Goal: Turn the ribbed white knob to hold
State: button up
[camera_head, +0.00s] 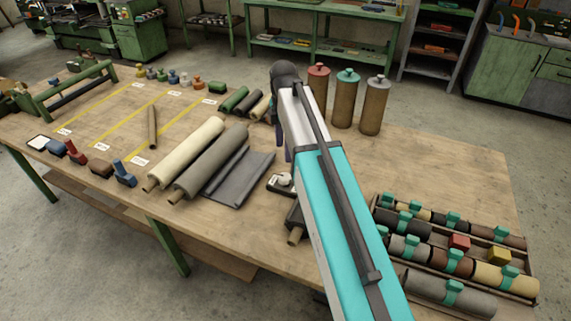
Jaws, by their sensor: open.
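The ribbed white knob (284,179) sits on a small pale and dark base on the workbench (440,175), left of my arm and near the middle of the picture. My turquoise and white arm reaches over the bench from the lower right. My gripper (284,148) hangs under the arm's far end, mostly hidden by it. It is open and apart from the knob, a little beyond and above it. The knob's setting and any hold mark are too small to read.
Cream and grey rolls (190,150) and a dark sheet (240,178) lie left of the knob. A dark roll (295,222) lies just in front of it. Three capped canisters (344,100) stand behind. A divided tray (530,290) of rolls is at the right.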

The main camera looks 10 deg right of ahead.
jog(key=shift+w+d+r, duration=0.1)
jog(key=shift+w+d, duration=0.1)
jog(key=shift+w, duration=0.25)
jog(key=shift+f, duration=0.2)
jog(key=p, duration=0.2)
send_near(285, 177)
jog(key=shift+w+f+p, duration=0.1)
jog(key=shift+f+p, duration=0.8)
jog(key=shift+f, duration=3.45)
